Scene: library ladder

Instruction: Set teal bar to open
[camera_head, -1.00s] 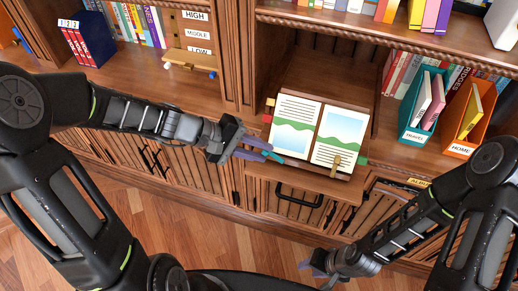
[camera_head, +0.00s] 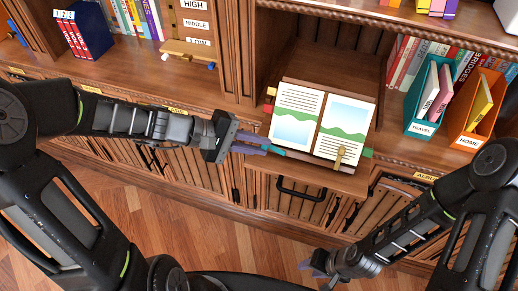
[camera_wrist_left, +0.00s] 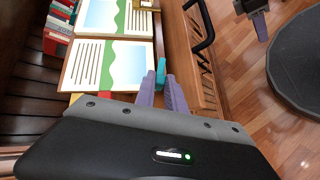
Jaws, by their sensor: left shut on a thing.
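The teal bar (camera_head: 278,154) is a small piece low at the left front edge of the open book stand. It also shows in the left wrist view (camera_wrist_left: 161,68), at the tips of the purple fingers. My left gripper (camera_head: 266,151) reaches in from the left and is shut on the teal bar, its fingers hiding part of it. My right gripper (camera_head: 313,268) hangs low over the floor, away from the stand. It is small and dark, and its opening is unclear.
An open picture book (camera_head: 320,122) lies on the stand, with red and green tabs and a brass piece (camera_head: 340,156) at its edges. A black handle (camera_head: 300,190) sticks out below. Teal (camera_head: 424,105) and orange (camera_head: 475,122) book boxes stand right. The floor is clear.

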